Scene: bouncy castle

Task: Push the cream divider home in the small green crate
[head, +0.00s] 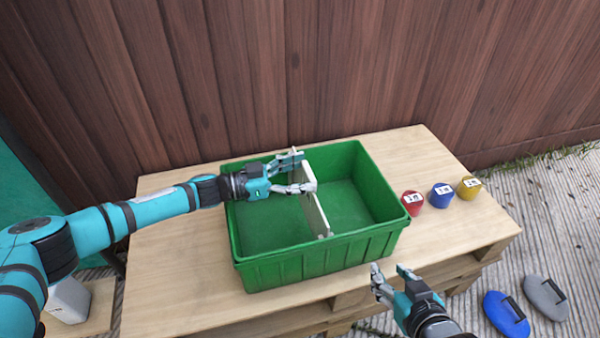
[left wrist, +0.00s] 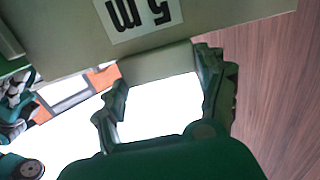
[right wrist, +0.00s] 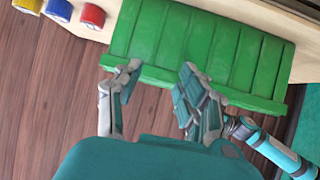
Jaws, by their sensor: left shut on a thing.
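The small green crate (head: 375,195) stands on the wooden pallet table. The cream divider (head: 317,213) stands across it from back wall to front wall, its far end showing above the back rim. I cannot tell how deep its lower edge sits. My left gripper (head: 304,172) is shut on the divider's upper edge near the back. The left wrist view shows the divider (left wrist: 60,45) close up, with a "5 m" label. My right gripper (head: 388,270) is open and empty before the crate's front wall; the right wrist view shows the crate (right wrist: 200,40) beyond its fingers.
Red (head: 412,201), blue (head: 441,195) and yellow (head: 468,187) labelled pots stand right of the crate. A wooden fence is behind. The table left of the crate is mostly clear.

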